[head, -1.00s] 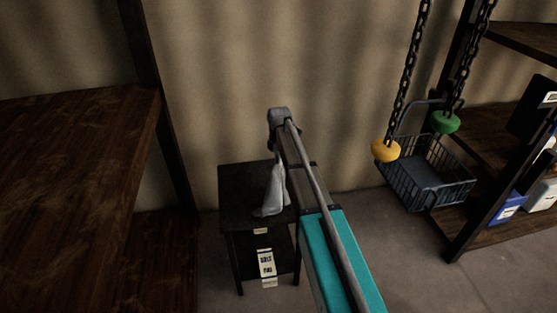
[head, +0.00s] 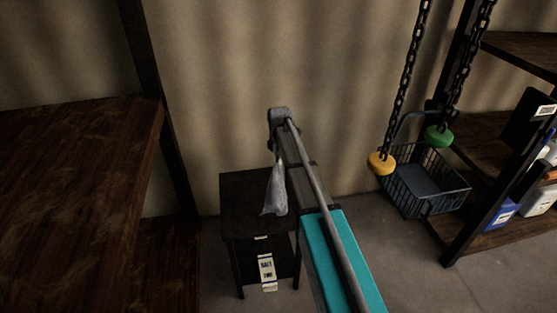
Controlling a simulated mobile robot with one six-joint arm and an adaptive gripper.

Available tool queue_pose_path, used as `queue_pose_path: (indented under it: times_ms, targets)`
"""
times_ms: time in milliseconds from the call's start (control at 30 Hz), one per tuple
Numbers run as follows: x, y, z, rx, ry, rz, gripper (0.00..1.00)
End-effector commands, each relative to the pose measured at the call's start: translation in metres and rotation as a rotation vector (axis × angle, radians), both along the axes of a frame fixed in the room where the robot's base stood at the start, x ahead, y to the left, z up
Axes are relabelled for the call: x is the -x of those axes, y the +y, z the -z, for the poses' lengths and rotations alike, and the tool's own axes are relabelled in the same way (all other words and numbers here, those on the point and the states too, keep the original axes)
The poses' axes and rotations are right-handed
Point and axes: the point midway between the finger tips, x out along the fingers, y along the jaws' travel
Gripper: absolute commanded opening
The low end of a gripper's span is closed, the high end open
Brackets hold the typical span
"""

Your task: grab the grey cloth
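The grey cloth (head: 274,196) hangs in a narrow, gathered strip below the end of my arm, over the small dark table (head: 239,196). My gripper (head: 278,152) points down at the cloth's upper end and appears shut on it. The fingers are small, dark and partly hidden by my arm, so the grip itself is hard to make out. The cloth's lower end widens in front of the tabletop; I cannot tell whether it still touches it.
A labelled card (head: 267,272) shows at the small table's lower part. A brown shelf (head: 70,190) stands close on the left. On the right, chains with a yellow knob (head: 381,163) and green knob (head: 438,136) hang by a wire basket (head: 425,190) and a rack (head: 487,190).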

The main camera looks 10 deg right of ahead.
Motion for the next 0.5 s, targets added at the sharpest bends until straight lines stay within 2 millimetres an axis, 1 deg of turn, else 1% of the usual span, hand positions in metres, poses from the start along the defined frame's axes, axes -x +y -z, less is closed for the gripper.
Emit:
queue_pose_path:
  times_ms: [33,200,333,500]
  targets:
    - [0.000,0.000,-0.011,0.000,0.000,0.000,0.00]
    - [0.000,0.000,-0.025,0.000,0.000,0.000,0.00]
    - [0.000,0.000,-0.029,0.000,0.000,0.000,0.00]
    - [0.000,0.000,-0.028,0.000,0.000,0.000,0.00]
